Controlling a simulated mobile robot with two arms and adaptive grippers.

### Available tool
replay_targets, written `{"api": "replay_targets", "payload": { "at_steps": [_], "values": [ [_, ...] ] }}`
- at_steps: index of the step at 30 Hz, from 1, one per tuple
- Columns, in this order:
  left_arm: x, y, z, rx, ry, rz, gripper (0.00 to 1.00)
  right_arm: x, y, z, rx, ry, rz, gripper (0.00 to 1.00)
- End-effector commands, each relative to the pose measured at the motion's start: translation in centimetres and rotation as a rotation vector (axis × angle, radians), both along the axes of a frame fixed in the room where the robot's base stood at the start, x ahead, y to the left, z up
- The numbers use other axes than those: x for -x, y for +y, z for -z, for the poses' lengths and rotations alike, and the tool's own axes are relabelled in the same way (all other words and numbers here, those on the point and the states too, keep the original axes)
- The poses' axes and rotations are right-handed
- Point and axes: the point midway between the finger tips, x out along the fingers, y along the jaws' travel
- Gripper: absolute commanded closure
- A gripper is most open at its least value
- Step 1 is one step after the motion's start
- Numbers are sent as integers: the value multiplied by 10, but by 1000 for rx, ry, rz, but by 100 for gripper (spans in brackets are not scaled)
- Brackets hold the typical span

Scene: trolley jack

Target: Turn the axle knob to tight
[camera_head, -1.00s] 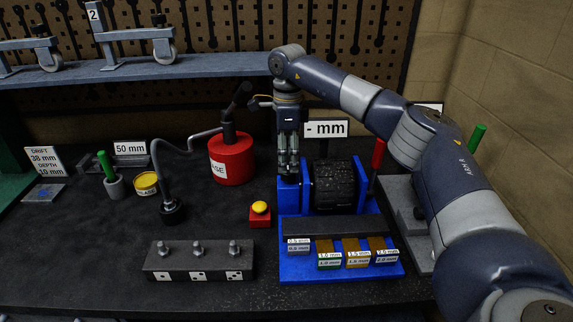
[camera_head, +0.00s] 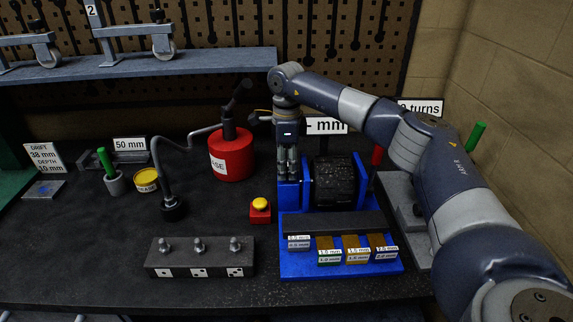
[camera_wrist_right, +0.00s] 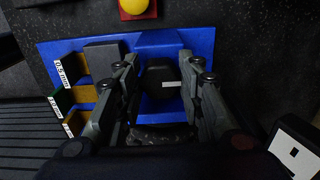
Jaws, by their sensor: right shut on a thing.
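The axle knob (camera_wrist_right: 160,78), black with a white mark, sits on the blue stand in the right wrist view. My right gripper (camera_wrist_right: 165,72) has one finger on each side of it and is shut on it. In the head view my right gripper (camera_head: 287,172) points down at the left post of the blue stand (camera_head: 288,226), and its fingers hide the knob. A dark wheel (camera_head: 334,182) sits between the stand's two posts. My left gripper is not in view.
A red button box with a yellow top (camera_head: 260,210) stands left of the stand. A red can (camera_head: 231,155) is behind it. Small labelled blocks (camera_head: 343,250) line the stand's front. A "mm" sign (camera_head: 328,126) and a "turns" sign (camera_head: 424,106) stand behind.

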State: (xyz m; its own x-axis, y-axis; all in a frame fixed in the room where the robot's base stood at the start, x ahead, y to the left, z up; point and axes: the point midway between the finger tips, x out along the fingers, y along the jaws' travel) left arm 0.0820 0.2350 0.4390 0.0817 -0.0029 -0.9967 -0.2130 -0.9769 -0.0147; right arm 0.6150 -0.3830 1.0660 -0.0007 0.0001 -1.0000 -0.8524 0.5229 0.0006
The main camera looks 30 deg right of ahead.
Motion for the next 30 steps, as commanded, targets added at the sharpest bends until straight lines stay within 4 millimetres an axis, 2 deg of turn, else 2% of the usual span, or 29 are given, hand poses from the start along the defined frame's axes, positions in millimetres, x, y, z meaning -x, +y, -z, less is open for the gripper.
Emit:
{"api": "replay_targets", "payload": {
  "at_steps": [8, 21, 30],
  "values": [
    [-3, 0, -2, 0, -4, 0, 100, -1, 0, -1, -1, -1, 66, 89],
    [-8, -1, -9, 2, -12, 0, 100, -2, -1, -2, 0, -1, 362, 89],
    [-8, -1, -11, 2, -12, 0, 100, -3, -2, -2, 0, -3, 507, 89]
  ]
}}
